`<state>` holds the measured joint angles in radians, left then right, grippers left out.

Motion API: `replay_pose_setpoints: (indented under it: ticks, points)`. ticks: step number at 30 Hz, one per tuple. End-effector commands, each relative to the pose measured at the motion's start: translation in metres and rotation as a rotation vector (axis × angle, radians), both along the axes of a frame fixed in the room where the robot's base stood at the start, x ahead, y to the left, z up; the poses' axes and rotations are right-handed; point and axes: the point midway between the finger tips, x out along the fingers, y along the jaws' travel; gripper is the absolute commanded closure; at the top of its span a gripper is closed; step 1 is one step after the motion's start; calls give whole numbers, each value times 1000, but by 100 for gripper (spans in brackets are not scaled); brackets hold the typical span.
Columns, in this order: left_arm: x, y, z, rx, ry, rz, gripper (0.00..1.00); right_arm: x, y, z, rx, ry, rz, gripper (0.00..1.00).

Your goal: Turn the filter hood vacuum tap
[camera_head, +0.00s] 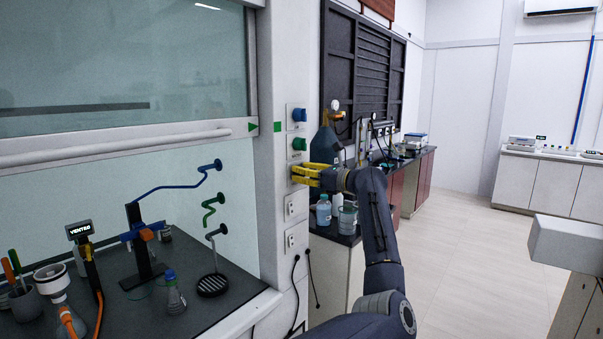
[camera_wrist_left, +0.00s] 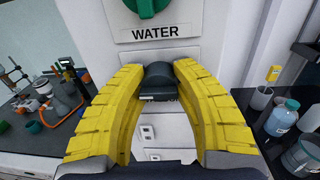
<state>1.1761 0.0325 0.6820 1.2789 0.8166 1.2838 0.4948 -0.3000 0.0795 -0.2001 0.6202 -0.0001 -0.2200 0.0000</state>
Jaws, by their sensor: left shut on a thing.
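The black vacuum tap knob (camera_wrist_left: 160,80) is on the white fumehood post, below the green water tap (camera_head: 299,144). My left gripper (camera_head: 304,174) has yellow fingers and is shut on the black knob, one finger on each side of it. In the head view the gripper hides the knob. The wrist view shows the knob between the fingertips, with the "WATER" label (camera_wrist_left: 155,32) just above. The knob's own label cannot be read. A blue tap (camera_head: 299,115) is at the top of the column. My right gripper is not in view.
Sockets (camera_head: 291,207) are on the post below the taps. The fumehood sash (camera_head: 120,140) and a dark worktop with glassware, including a flask (camera_head: 175,297), are to the left. Bottles, one blue (camera_head: 323,211), stand on the bench behind my left arm. The floor at the right is clear.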

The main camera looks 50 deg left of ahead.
Motion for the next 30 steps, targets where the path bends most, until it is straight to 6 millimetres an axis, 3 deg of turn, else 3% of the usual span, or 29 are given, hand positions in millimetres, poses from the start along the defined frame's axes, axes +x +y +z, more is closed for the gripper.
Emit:
replay_pose_setpoints:
  ticks: [16,30]
  points:
    - [1,0,1,-20,115,-2,100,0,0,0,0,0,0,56]
    - [2,0,0,-94,525,-2,100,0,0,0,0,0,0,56]
